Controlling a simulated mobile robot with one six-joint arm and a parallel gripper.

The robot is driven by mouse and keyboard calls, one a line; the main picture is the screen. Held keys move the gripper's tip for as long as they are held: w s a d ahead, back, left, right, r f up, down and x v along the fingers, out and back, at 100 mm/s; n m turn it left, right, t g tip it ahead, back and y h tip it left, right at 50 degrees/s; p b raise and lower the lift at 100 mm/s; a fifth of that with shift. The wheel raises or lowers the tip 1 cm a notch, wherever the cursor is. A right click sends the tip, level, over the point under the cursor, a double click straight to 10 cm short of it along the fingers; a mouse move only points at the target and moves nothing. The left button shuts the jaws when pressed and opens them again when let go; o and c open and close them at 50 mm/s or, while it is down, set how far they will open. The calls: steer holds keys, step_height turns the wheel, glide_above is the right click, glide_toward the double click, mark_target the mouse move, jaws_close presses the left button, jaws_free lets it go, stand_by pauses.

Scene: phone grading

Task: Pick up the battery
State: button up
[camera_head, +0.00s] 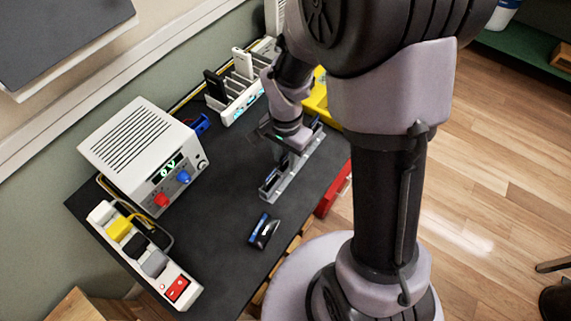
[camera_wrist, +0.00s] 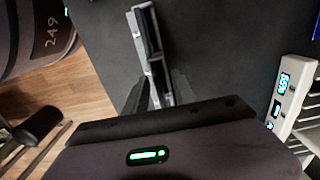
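A long grey metal tray (camera_head: 284,185) lies on the dark table, with slim dark pieces (camera_head: 270,180) in it. One may be the battery, but I cannot tell. A small black and blue item (camera_head: 263,231) lies on the table nearer the front; its identity is also unclear. My gripper (camera_head: 287,150) is over the tray's middle, partly hiding it. In the wrist view, my gripper's dark fingers (camera_wrist: 158,95) stand apart on either side of the tray (camera_wrist: 140,25) and a dark strip (camera_wrist: 152,48). I see nothing held between them.
A white power supply (camera_head: 145,150) stands at the left, with a power strip (camera_head: 145,258) in front. A white rack (camera_head: 238,103) with upright phones is behind, also in the wrist view (camera_wrist: 292,98). A red bin (camera_head: 333,190) is by the right edge. The table's front middle is mostly clear.

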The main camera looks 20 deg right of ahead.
jaws_close()
